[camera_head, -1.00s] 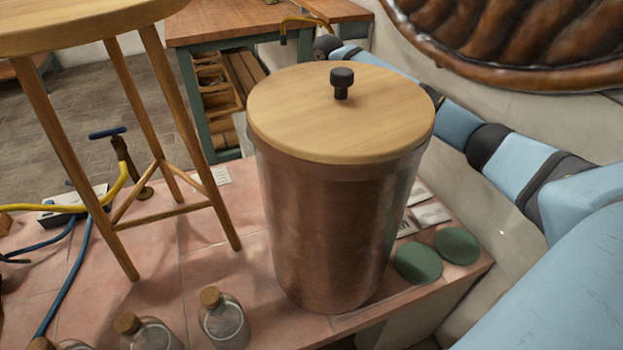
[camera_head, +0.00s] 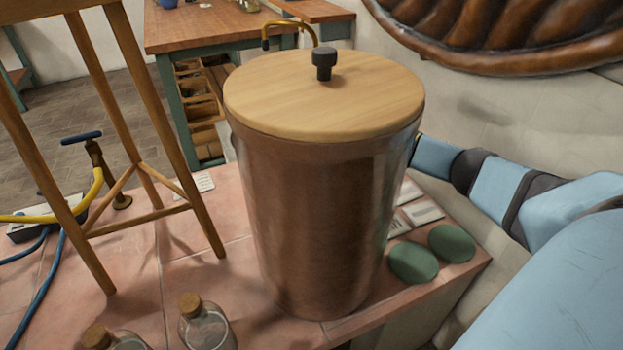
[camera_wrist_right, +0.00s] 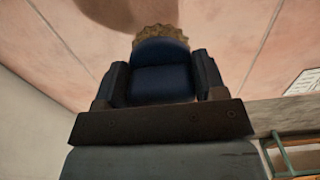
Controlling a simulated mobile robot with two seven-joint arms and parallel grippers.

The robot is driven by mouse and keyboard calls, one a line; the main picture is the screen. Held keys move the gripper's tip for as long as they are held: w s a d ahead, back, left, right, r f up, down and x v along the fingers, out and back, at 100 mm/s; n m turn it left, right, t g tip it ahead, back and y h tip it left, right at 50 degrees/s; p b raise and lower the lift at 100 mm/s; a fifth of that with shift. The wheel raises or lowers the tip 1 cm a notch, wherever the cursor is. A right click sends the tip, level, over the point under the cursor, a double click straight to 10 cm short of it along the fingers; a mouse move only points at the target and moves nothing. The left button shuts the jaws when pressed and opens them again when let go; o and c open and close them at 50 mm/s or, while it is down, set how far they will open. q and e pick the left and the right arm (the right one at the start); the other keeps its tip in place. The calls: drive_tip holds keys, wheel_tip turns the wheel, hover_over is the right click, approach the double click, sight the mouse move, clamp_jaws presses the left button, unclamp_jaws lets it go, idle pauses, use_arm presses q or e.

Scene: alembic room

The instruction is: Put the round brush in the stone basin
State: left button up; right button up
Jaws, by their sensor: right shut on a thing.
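In the right wrist view my right gripper (camera_wrist_right: 161,82) is shut on the round brush (camera_wrist_right: 160,62). A dark blue body sits between the fingers, and tan bristles show beyond it. Pinkish tile lies behind the brush. In the head view my right arm comes in from the right and passes behind a large copper vat (camera_head: 320,215), which hides the gripper and brush. My left gripper is not in view. I cannot make out the stone basin in either view.
The vat, with its wooden lid (camera_head: 325,103), stands on a tiled ledge (camera_head: 230,285). Two green discs (camera_head: 413,262) lie to its right. Corked bottles (camera_head: 205,325) stand in front. A wooden stool (camera_head: 110,170) and hoses (camera_head: 55,280) are left; a workbench (camera_head: 215,33) is behind.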

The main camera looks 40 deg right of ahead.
wheel_tip(320, 180, down, 4)
drive_tip(key=shift+f+b, duration=0.15)
drive_tip(key=shift+b, duration=0.45)
drive_tip(key=o, duration=0.9)
drive_tip(key=shift+o, duration=0.2)
